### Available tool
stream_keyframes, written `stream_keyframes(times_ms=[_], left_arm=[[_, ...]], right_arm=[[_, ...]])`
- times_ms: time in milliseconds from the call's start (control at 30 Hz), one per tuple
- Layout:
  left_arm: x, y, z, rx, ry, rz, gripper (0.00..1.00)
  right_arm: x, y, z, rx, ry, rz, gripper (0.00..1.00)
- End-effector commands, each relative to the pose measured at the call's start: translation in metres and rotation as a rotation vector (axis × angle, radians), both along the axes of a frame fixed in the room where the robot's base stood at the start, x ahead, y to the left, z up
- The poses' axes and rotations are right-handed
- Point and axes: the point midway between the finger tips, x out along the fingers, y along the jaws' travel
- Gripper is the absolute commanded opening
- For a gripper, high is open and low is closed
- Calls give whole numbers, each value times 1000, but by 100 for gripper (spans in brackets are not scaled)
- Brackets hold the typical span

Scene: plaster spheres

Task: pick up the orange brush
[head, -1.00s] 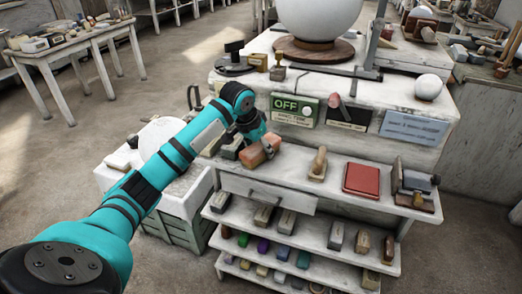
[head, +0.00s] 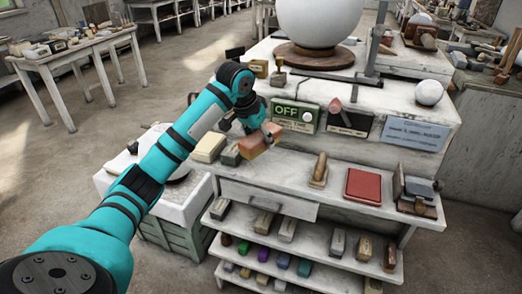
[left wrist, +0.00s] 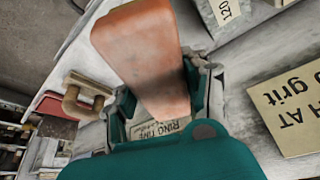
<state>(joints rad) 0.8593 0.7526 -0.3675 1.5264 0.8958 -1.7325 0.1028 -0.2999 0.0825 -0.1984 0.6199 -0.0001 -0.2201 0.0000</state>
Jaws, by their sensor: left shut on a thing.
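The orange brush (head: 256,143) looks like a worn orange block in the head view. My left gripper (head: 270,131) is shut on it at the block's right end and holds it above the upper ledge of the white bench. In the left wrist view the orange brush (left wrist: 145,50) sticks out from between the fingers of my left gripper (left wrist: 163,103), one finger on each side. Bristles cannot be made out. My right gripper is not in view.
A cream block (head: 209,147) and a dark green block (head: 231,154) lie left of the brush. A wooden-handled tool (head: 319,170), a red pad (head: 363,186) and a green OFF sign (head: 294,114) are to the right. Shelves below hold several small blocks.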

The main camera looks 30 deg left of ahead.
Motion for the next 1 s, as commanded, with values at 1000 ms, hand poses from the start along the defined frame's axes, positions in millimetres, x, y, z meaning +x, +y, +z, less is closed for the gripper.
stream_keyframes(times_ms=[1000], left_arm=[[-189,-46,9,1,0,0,10]], right_arm=[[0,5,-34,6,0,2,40]])
